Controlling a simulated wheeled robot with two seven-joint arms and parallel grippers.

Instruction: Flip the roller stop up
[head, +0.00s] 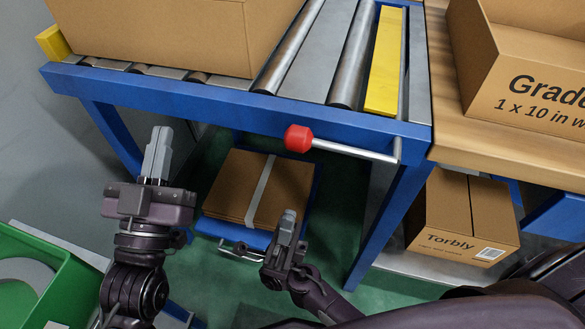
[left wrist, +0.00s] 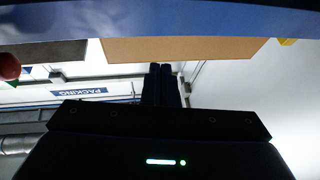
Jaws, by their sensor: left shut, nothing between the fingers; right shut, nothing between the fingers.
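The roller stop is a long yellow bar (head: 384,62) across the right end of the roller conveyor (head: 340,60); I cannot tell its tilt for sure. A metal lever (head: 355,151) at the front right corner ends in a red knob (head: 299,138) pointing left, in front of the blue frame. The knob also shows at the left edge of the left wrist view (left wrist: 9,66). My left gripper (head: 160,140) is shut and empty, left of the knob and apart from it. It also shows in the left wrist view (left wrist: 160,78). My right gripper (head: 289,220) is shut and empty, below the knob.
A large cardboard box (head: 170,32) stands on the rollers at left. A wooden bench (head: 450,130) with an open box (head: 530,75) adjoins at right. Flat cardboard (head: 240,190) lies beneath the conveyor. A blue leg (head: 385,230) stands right of my right gripper.

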